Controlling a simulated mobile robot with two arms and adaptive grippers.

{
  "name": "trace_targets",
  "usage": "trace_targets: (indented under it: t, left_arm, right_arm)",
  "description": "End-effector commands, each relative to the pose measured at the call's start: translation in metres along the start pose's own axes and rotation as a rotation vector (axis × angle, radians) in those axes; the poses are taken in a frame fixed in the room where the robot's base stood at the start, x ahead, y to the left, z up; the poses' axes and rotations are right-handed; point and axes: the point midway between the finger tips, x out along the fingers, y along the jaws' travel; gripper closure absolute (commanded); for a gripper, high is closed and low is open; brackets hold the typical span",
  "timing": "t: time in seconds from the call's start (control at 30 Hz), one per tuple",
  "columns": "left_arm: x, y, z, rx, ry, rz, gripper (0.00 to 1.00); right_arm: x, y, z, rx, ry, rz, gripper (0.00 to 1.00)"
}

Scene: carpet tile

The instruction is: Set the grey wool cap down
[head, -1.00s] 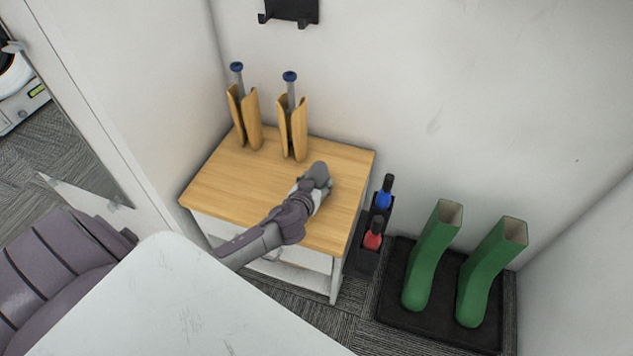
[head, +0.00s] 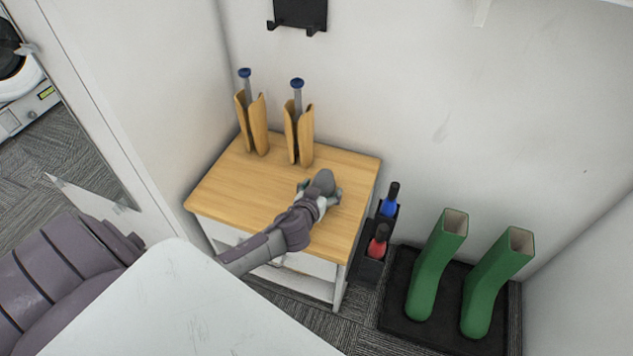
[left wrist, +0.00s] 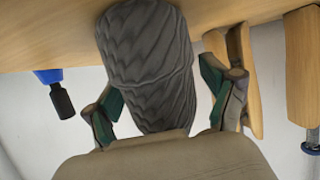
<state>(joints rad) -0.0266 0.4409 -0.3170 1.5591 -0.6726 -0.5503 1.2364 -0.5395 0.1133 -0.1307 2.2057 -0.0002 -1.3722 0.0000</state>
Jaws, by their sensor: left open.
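The grey wool cap (head: 323,182) is on the wooden top of the small bench (head: 235,185), near its right side. In the left wrist view the cap (left wrist: 147,62) is a ribbed grey roll, its far end against the wooden top. My left gripper (head: 317,193) is open around the cap. In the left wrist view its two fingers with green pads stand on either side of the cap, with gaps visible between pads and cap. The cap's underside is hidden. My right gripper is not in view.
Two wooden boot shapers (head: 252,125) (head: 299,135) stand at the bench's back. The bench's left part is clear.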

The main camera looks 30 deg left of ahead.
Motion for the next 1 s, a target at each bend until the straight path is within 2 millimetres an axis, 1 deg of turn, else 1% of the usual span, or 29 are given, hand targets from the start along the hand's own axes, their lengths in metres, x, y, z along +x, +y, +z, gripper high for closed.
trace_targets:
  t: [0.07, 0.3, 0.5, 0.6, 0.77, 1.0]
  left_arm:
    - [-0.004, 0.0, -0.003, 0.001, 0.0, 0.001, 0.15]
    - [-0.058, 0.001, -0.002, -0.002, -0.002, 0.001, 0.15]
    - [-0.098, 0.0, -0.002, -0.001, -0.001, 0.0, 0.15]
    - [-0.11, 0.0, -0.002, -0.002, -0.001, 0.0, 0.15]
    - [-0.12, 0.0, -0.002, 0.0, 0.0, -0.001, 0.15]
    - [-0.121, 0.0, -0.002, 0.001, 0.001, -0.001, 0.15]
  right_arm:
    - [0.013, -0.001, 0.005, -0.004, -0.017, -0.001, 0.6]
    - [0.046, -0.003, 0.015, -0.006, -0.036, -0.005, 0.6]
    - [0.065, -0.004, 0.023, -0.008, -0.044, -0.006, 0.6]
    - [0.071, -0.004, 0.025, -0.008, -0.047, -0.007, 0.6]
    - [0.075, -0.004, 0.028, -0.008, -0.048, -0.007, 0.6]
    - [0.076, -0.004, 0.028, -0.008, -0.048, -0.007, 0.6]
